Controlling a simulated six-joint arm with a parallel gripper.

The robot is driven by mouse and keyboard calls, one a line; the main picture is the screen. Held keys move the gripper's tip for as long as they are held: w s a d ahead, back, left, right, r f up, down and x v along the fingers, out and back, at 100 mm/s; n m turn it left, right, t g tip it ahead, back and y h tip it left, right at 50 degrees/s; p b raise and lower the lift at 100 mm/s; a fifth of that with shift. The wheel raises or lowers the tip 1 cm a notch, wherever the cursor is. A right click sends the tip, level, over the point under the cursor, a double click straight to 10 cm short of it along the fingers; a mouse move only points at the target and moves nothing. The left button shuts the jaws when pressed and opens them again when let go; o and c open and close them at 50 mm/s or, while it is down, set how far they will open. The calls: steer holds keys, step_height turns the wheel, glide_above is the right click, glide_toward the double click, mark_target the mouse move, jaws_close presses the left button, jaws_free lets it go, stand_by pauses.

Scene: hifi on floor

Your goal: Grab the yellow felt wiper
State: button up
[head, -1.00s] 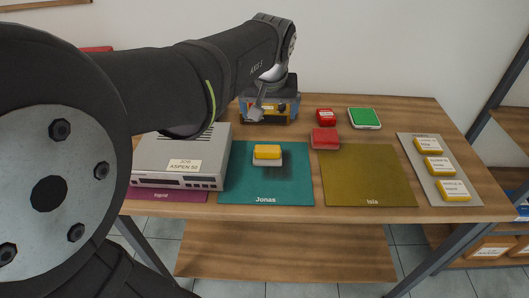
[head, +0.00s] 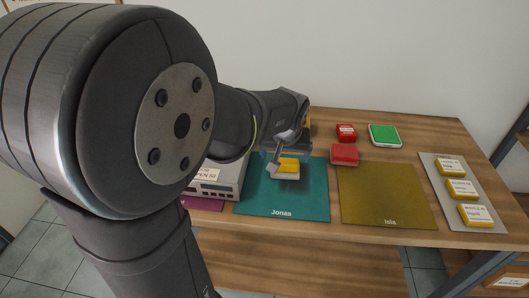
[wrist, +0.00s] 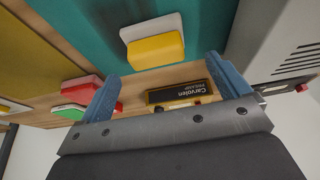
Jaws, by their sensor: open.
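The yellow felt wiper (head: 288,172), a yellow block with a pale grey-white layer, lies on the teal mat (head: 310,196) marked Jonas. In the wrist view the wiper (wrist: 157,49) shows whole, near the top middle, with its pale side away from the fingers. My gripper (head: 274,170) is at the wiper's left and rear side in the head view and covers a little of it.
A grey hifi unit (head: 218,186) stands left of the wiper. Red boxes (head: 345,154) and a green-topped item (head: 384,136) sit to the right rear. An olive mat (head: 385,195) is bare. A grey mat (head: 448,202) holds labelled yellow blocks.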

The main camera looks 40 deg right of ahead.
mark_target(286, 160)
steer(key=shift+d+x, duration=0.2)
steer(key=shift+x, duration=2.55)
steer(key=shift+s, duration=0.2)
steer(key=c, duration=1.1)
steer(key=shift+o, duration=0.2)
steer(key=shift+r, duration=0.1)
